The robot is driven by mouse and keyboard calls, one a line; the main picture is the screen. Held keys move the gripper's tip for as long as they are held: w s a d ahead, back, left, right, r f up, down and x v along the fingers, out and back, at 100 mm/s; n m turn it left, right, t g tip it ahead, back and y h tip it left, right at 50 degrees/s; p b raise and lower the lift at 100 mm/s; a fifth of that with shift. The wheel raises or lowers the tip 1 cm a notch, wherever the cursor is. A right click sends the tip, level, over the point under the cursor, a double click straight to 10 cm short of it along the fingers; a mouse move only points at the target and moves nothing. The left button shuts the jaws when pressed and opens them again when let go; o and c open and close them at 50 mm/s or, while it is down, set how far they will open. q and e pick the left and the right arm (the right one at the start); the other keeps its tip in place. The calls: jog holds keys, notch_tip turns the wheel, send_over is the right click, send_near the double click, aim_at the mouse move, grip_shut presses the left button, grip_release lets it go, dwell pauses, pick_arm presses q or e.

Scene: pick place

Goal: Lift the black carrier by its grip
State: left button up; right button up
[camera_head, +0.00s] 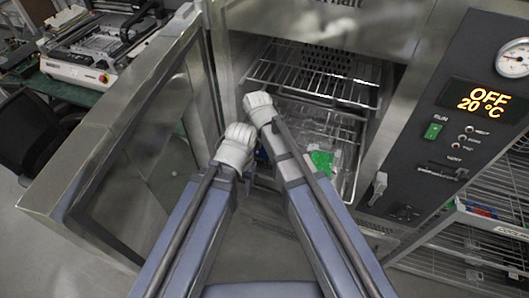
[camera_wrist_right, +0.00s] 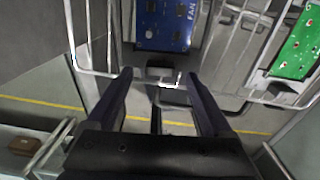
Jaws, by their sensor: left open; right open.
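In the right wrist view, a black carrier (camera_wrist_right: 160,72) shows its small dark grip between my fingertips, at the near edge of a blue board (camera_wrist_right: 165,22) marked FAN. My right gripper (camera_wrist_right: 158,76) is open, one finger on each side of the grip, with a gap on both sides. In the head view my right arm hides this gripper and most of the carrier; a sliver of the blue board (camera_head: 262,156) shows. My left gripper (camera_head: 248,181) is mostly hidden below its white arm joint; only a dark part shows, apart from the carrier.
The steel oven stands open, its door (camera_head: 110,140) swung left. Wire racks (camera_head: 315,75) are inside. A green board (camera_head: 321,162) lies on the lower rack, right of my right arm; it also shows in the right wrist view (camera_wrist_right: 296,45). The control panel (camera_head: 470,110) is at right.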

jog(key=shift+f+b, duration=0.3)
jog(key=shift+f, duration=0.45)
jog(key=shift+r, duration=0.1)
jog(key=shift+c, duration=0.5)
grip_shut()
